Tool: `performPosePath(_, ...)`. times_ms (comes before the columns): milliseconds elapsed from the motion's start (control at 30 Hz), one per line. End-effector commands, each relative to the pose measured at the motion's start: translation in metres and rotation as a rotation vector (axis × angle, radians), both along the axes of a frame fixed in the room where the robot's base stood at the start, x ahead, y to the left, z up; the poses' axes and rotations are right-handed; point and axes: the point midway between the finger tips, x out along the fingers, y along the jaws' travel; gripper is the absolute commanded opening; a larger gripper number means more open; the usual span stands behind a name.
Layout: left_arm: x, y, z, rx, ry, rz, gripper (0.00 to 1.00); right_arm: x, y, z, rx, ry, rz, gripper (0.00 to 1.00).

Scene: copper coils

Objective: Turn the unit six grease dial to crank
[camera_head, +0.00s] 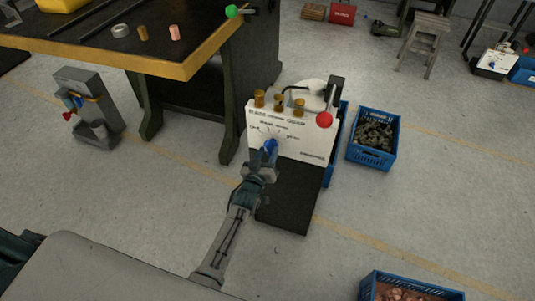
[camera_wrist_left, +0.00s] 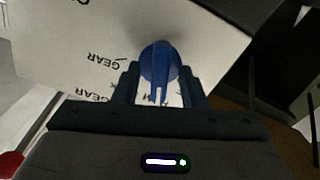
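The unit with the white front panel (camera_head: 312,146) stands on the floor in the middle of the head view. Its blue dial (camera_head: 270,147) is on the panel's lower left, with small lettering around it, too small to read for certain. In the left wrist view the blue dial (camera_wrist_left: 158,58) is close, its narrow grip pointing down the picture. The upside-down word GEAR shows left of it. My left gripper (camera_head: 266,160) is at the dial. In the wrist view its fingers (camera_wrist_left: 160,88) are apart, on either side of the dial's grip, with gaps visible. My right gripper is not in view.
Brass cups (camera_head: 279,102) and a red ball knob (camera_head: 324,119) sit along the panel's top. A blue crate (camera_head: 354,155) of dark parts stands to the right. A workbench (camera_head: 190,68) stands behind left, and a grey stand (camera_head: 85,100) at far left.

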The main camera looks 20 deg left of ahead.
Motion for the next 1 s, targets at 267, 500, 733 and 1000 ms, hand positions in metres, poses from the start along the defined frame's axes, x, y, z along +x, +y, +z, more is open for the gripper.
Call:
performPosePath(267,0.003,0.000,0.000,0.000,0.001,0.000,0.38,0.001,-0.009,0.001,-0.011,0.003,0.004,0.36)
performPosePath(500,0.003,0.000,0.000,0.000,0.001,0.000,0.00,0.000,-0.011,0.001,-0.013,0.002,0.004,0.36)
performPosePath(733,0.003,0.000,0.000,0.010,0.001,0.000,0.00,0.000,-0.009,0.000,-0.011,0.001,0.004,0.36)
performPosePath(1000,0.003,0.000,-0.002,0.116,-0.002,0.000,0.00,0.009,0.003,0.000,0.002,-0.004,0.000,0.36)
